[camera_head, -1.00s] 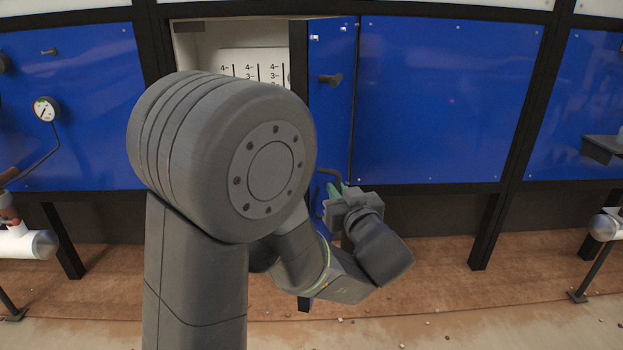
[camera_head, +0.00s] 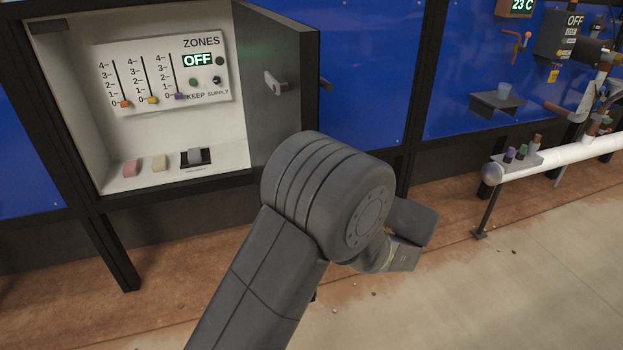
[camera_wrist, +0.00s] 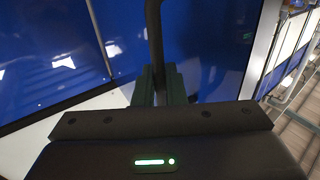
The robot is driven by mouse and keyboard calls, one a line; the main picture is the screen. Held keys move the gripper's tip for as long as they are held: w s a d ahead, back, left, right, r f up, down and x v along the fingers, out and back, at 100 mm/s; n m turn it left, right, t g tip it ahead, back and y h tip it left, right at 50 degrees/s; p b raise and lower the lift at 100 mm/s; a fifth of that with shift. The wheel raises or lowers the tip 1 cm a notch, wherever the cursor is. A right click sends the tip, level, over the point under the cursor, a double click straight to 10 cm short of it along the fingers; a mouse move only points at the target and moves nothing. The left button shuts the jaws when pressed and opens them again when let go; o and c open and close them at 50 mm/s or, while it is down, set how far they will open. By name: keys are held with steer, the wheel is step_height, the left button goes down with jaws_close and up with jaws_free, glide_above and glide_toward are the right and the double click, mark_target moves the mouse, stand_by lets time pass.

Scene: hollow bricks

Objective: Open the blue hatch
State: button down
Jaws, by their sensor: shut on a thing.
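The hatch (camera_head: 288,70) stands swung wide out from the cabinet on its right side, with its dark grey inner face showing in the head view. A latch (camera_head: 275,83) sits on that inner face, and a dark knob (camera_head: 326,86) sticks out beyond its free edge. In the wrist view a dark bar handle (camera_wrist: 154,35) runs down between the fingers of my gripper (camera_wrist: 158,84), which is shut on it in front of blue panelling. In the head view my arm hides the gripper and the lower part of the hatch.
Inside the open cabinet are a ZONES panel (camera_head: 165,75) with coloured sliders and several small blocks on the floor. To the right are a small shelf (camera_head: 497,103) and a white pipe (camera_head: 560,152) on stands. The floor (camera_head: 480,300) in front is clear.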

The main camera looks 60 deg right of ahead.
steer(key=shift+s+d+r, duration=0.25)
steer(key=shift+s+d, duration=0.05)
steer(key=shift+d, duration=0.2)
steer(key=c, duration=1.6)
jaws_free()
steer(key=shift+w, duration=0.2)
steer(key=shift+s+f, duration=0.1)
steer(key=v, duration=1.3)
steer(key=shift+s+b, duration=0.3)
steer(key=shift+s, duration=0.1)
steer(key=shift+w, duration=0.1)
steer(key=x, duration=1.3)
steer(key=shift+w+a+p, duration=0.15)
steer(key=shift+w+p, duration=0.15)
steer(key=shift+w, duration=0.05)
steer(key=shift+s+f, duration=0.1)
steer(key=shift+f, duration=0.05)
